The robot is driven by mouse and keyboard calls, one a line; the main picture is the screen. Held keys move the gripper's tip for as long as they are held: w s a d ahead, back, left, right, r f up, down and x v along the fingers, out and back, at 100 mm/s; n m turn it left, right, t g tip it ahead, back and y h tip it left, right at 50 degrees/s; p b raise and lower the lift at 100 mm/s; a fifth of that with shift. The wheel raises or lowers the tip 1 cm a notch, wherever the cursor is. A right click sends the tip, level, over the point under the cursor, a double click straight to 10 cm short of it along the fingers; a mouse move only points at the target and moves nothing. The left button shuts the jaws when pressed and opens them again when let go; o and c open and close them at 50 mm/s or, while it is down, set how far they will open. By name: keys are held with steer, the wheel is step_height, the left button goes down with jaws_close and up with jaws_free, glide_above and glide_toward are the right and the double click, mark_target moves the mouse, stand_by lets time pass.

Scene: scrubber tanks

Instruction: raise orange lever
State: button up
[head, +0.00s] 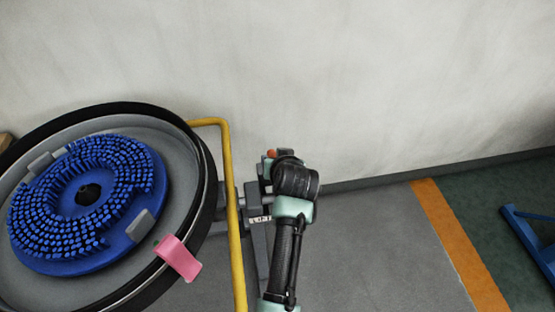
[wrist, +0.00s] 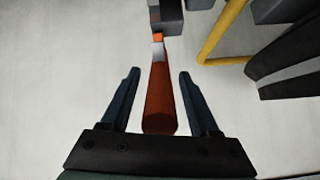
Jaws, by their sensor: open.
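The orange lever (wrist: 160,95) shows in the wrist view as a long orange bar running up to a grey block (wrist: 170,15). My gripper (wrist: 158,80) is open, with one dark finger on each side of the lever and a gap on both sides. The lever's near end lies close to the gripper's palm. In the head view, a small orange piece of the lever (head: 271,153) shows just past my wrist; the rest of it and my fingers are hidden behind my arm.
A round tank with a black rim (head: 208,190) holds a blue brush disc (head: 60,180) at left, with a pink tab (head: 178,258) on its rim. A yellow bar (head: 231,190) stands between the tank and my arm. A pale wall (head: 350,80) lies behind.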

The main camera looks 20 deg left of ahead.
steer(key=shift+r, duration=0.1)
steer(key=p+v, duration=0.1)
steer(key=v, duration=1.1)
steer(key=shift+s+d+r, duration=0.2)
steer(key=shift+s+d, duration=0.05)
steer(key=w+d+r+m+t+p, duration=0.1)
steer(key=d+r+t+p, duration=0.15)
steer(key=r, duration=0.85)
steer(key=w+d+r+t+h+p, duration=0.1)
steer(key=w+d+r+t, duration=0.2)
steer(key=r, duration=0.9)
steer(key=d+r+m+t+p, duration=0.15)
steer(key=r+t, duration=0.35)
steer(key=r, duration=0.6)
steer(key=s+d+r+t+h+p, duration=0.1)
steer(key=s+d+r+t, duration=0.1)
steer(key=r, duration=0.6)
steer(key=s+d+r+m+t+h+p, duration=0.1)
steer(key=s+d+r+t+h, duration=0.1)
steer(key=s+r, duration=0.5)
steer(key=s+d+r+m+t+h+p, duration=0.1)
steer(key=s+d+r+t, duration=0.2)
steer(key=r, duration=0.7)
steer(key=shift+s+d+t+p, duration=0.15)
steer(key=shift+s+t+p, duration=0.15)
steer(key=shift+s+t, duration=0.6)
